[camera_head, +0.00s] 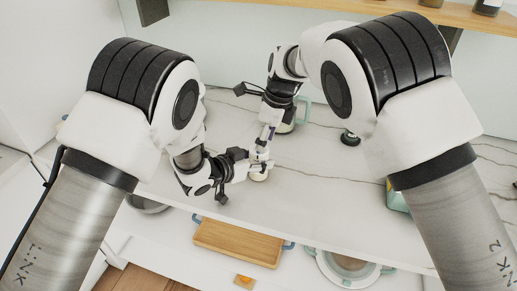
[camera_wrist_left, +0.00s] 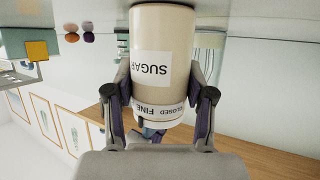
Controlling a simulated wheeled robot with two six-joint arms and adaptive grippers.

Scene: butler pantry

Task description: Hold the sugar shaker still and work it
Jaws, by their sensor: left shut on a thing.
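The sugar shaker (camera_head: 258,175) stands on the white counter, mostly covered by my grippers in the head view. My right gripper (camera_head: 267,140) points down at the shaker's top. Whether its fingers touch or are closed is too small to tell.
A pale green-handled vessel (camera_head: 288,126) stands behind the right gripper. A small dark-based object (camera_head: 350,138) and a green item (camera_head: 397,200) are to the right. Below the counter are a wooden tray (camera_head: 238,242), a round dish (camera_head: 345,268) and a bowl (camera_head: 147,206). The counter between is mostly clear.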

